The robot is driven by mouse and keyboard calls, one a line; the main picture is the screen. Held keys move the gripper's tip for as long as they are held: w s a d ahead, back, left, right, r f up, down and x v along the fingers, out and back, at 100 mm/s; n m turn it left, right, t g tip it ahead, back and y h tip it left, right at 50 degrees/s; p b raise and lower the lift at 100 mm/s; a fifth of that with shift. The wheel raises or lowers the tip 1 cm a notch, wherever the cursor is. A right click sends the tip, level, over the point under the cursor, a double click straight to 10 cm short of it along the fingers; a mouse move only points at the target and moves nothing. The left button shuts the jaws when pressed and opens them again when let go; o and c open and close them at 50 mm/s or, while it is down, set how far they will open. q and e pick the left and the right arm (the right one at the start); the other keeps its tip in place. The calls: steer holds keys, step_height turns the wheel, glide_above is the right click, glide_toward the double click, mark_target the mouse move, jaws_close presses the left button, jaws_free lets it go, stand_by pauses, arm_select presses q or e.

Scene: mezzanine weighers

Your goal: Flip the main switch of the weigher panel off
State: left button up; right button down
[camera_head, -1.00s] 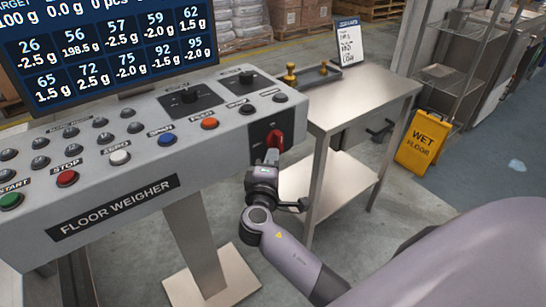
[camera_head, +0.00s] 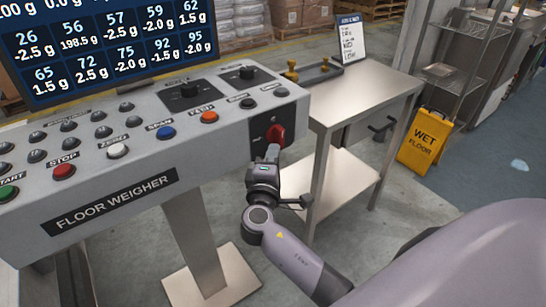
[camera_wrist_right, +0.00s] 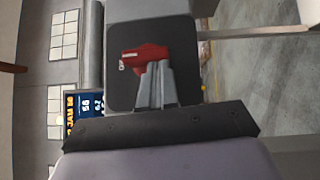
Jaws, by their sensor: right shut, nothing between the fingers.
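The weigher panel (camera_head: 215,135) is a grey console labelled FLOOR WEIGHER, with buttons and knobs on top. Its main switch (camera_head: 276,135) is a red rotary handle on a dark plate at the right end of the front face. In the right wrist view the red switch (camera_wrist_right: 148,52) lies roughly sideways across the dark plate (camera_wrist_right: 180,32). My right gripper (camera_head: 271,152) is shut and empty, with its fingertips at the switch. In the wrist view its fingers (camera_wrist_right: 156,72) overlap the lower edge of the handle; I cannot tell if they touch. My left gripper is not in view.
A steel side table (camera_head: 365,93) stands right of the panel, with a tray of brass weights (camera_head: 292,72) and a sign card (camera_head: 350,40) on it. A yellow wet floor sign (camera_head: 424,140) stands further right. A large screen (camera_head: 110,45) rises behind the panel.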

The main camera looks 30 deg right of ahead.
arm_select(q)
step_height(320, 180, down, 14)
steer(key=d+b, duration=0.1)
steer(key=b, duration=1.5)
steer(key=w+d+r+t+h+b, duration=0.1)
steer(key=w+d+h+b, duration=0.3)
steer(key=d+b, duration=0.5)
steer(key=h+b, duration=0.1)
steer(key=b, duration=0.4)
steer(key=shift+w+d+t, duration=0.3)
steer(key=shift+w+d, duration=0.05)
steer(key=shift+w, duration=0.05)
arm_select(e)
steer(key=d+n+t+y, duration=0.1)
steer(key=n+t+y, duration=0.3)
steer(key=n, duration=0.4)
steer(key=d+f+n+t+y, duration=0.1)
steer(key=n+t+y, duration=0.3)
steer(key=n, duration=0.4)
steer(key=d+f+n+t+y, duration=0.1)
steer(key=d+n+t+y, duration=0.2)
steer(key=n, duration=0.5)
steer(key=shift+w+d+t+y, duration=0.25)
steer(key=shift+t+y, duration=0.25)
steer(key=shift+t, duration=0.4)
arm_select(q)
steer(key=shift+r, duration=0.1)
